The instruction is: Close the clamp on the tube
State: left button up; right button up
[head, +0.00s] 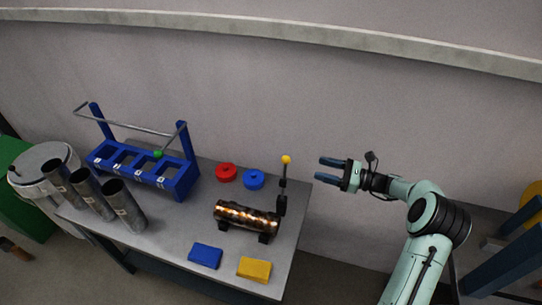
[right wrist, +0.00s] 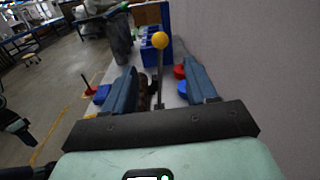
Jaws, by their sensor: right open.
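A shiny copper-coloured tube (head: 246,217) lies on its dark supports on the table. At its right end is the clamp (head: 282,203), with an upright black lever topped by a yellow ball (head: 286,159). My right gripper (head: 318,169) is open and empty, to the right of the lever at about the ball's height, with a gap between them. In the right wrist view the yellow ball (right wrist: 160,40) and its lever show between the two blue fingers of the gripper (right wrist: 163,83). The clamp's jaw is too small to make out. My left gripper does not show in the head view.
A blue rack (head: 145,165) with a metal bar stands at the table's back left. Several grey metal tubes (head: 124,206) stand at the left. A red ring (head: 226,172), a blue ring (head: 253,179), a blue block (head: 205,256) and a yellow block (head: 254,269) lie near the tube. A wall rises behind.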

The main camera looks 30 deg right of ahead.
aim_at(286, 158)
jog(key=p+x, duration=0.1)
jog(key=x, duration=1.2)
jog(key=shift+w+a+p, duration=0.1)
jog(key=shift+p, duration=0.3)
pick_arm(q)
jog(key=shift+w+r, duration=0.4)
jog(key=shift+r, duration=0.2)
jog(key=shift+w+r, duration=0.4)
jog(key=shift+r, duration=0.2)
pick_arm(e)
grip_shut()
